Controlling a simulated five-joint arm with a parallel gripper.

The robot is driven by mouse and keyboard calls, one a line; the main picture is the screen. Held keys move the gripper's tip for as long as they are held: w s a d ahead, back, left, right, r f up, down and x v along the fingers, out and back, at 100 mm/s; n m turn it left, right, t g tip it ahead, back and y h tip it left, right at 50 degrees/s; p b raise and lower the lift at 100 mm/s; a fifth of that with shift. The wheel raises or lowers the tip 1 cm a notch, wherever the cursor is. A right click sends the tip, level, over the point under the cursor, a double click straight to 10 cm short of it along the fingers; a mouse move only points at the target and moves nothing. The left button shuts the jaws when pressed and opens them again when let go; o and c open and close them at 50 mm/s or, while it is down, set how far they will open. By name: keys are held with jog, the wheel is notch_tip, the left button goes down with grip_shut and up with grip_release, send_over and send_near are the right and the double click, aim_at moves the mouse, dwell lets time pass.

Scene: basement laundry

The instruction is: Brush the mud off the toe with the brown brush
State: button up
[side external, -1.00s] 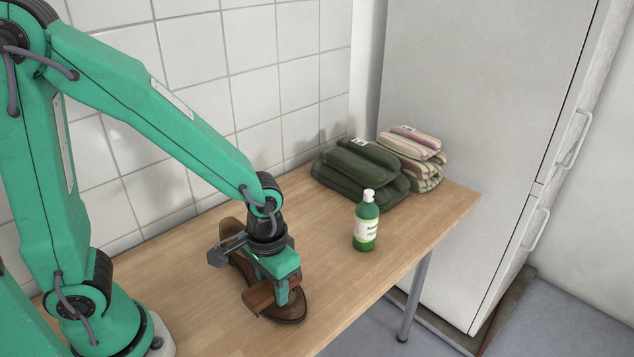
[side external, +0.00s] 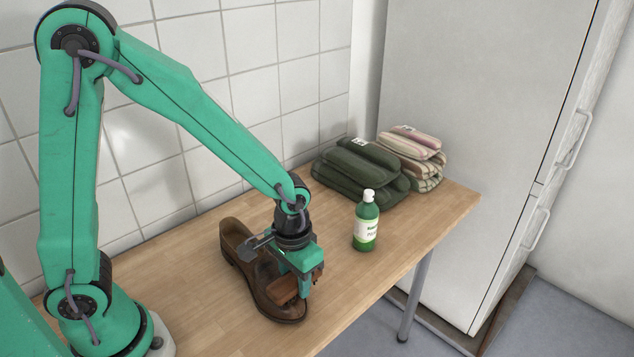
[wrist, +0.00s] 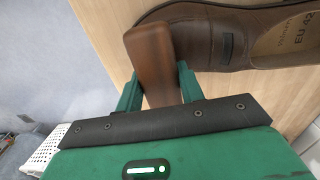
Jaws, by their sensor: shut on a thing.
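A brown shoe (side external: 236,242) lies sole down on the wooden table, its toe toward the front edge. In the wrist view the shoe (wrist: 205,25) runs along the top, its open collar at right. My gripper (side external: 297,284) is above the toe end, shut on the brown brush (side external: 283,290). In the wrist view the brush (wrist: 150,55) sits between the green fingers of the gripper (wrist: 158,88) and overlaps the toe. The brush hides part of the toe. I cannot make out mud, or whether the brush touches the shoe.
A green bottle (side external: 367,222) with a white cap stands right of the shoe. Folded dark green cloths (side external: 358,170) and striped cloths (side external: 415,150) are stacked at the back. The tiled wall (side external: 150,190) borders the table. Bare table (side external: 205,300) lies left of the shoe.

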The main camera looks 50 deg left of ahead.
aim_at(274, 289)
jog(key=s, duration=0.5)
jog(key=shift+a, duration=0.1)
jog(key=shift+r, duration=4)
